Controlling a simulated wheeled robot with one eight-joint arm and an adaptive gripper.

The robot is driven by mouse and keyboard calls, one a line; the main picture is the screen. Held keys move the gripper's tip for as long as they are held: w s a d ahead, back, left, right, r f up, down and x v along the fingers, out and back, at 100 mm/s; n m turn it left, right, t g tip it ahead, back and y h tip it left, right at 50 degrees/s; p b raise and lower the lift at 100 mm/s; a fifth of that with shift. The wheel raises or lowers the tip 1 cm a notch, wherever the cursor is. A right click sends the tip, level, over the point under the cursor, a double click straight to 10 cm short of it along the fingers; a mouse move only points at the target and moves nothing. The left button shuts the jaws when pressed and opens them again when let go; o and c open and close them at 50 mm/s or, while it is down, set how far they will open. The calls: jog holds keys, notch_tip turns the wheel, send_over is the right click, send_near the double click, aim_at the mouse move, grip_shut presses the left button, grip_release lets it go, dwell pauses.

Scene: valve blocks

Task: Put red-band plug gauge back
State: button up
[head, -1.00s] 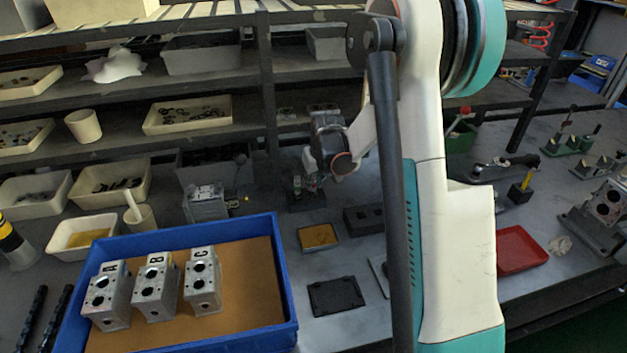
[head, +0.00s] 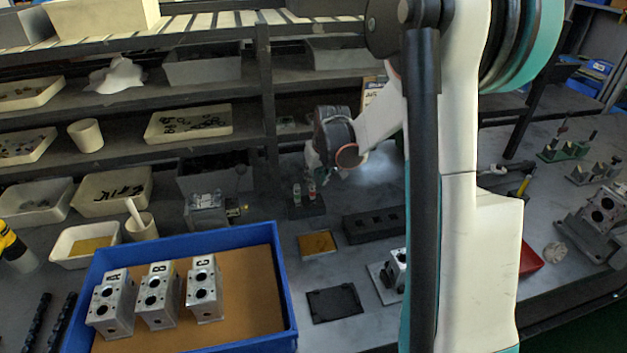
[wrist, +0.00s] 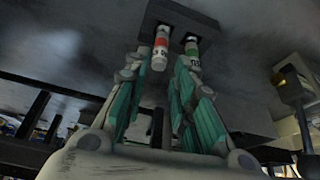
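The red-band plug gauge (wrist: 160,48) stands upright in a dark holder block (wrist: 185,15) in the wrist view, with a pale, lettered handle. A green-band plug gauge (wrist: 193,50) stands beside it on the right. In the head view the red-band gauge (head: 311,190) and the holder (head: 306,209) show small, below my gripper (head: 312,168). In the wrist view my gripper (wrist: 160,65) has its green fingers spread, one on each side of the red-band gauge, with gaps visible. The gauge's seat in the holder is hard to make out.
A blue tray (head: 290,300) with blocks A, B and C stands at the front left. A long dark block with holes (head: 373,226) and a small yellow tray (head: 318,244) lie near the holder. Shelves (head: 268,100) rise behind. My arm hides part of the bench.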

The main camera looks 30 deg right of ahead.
jog(key=p+v, duration=0.1)
jog(key=v, duration=0.4)
